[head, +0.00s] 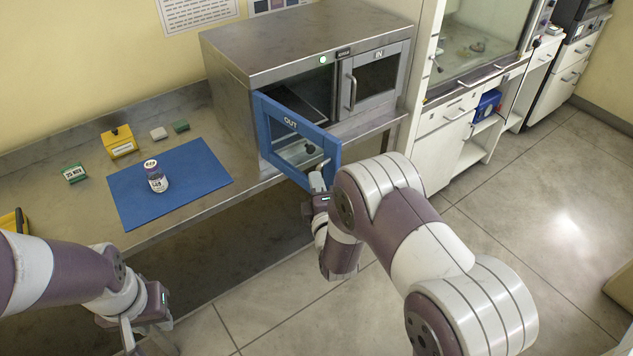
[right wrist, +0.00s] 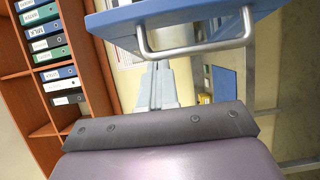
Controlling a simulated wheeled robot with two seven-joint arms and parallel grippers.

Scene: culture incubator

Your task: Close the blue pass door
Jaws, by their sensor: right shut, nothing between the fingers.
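The blue pass door (head: 262,128), marked OUT, stands open, swung outward from the left opening of the steel pass box (head: 268,52). In the right wrist view the blue door (right wrist: 205,22) crosses the top, with its metal bar handle (right wrist: 200,50). My right gripper (head: 317,182) is shut and empty, close to the door's free lower edge. In the right wrist view its fingers (right wrist: 158,80) show just below the handle; I cannot tell whether they touch the door. My left gripper (head: 128,338) is low at the bottom left, away from the door; its finger opening is unclear.
The IN door (head: 378,78) beside the opening is shut. Open floor lies in front and to the right.

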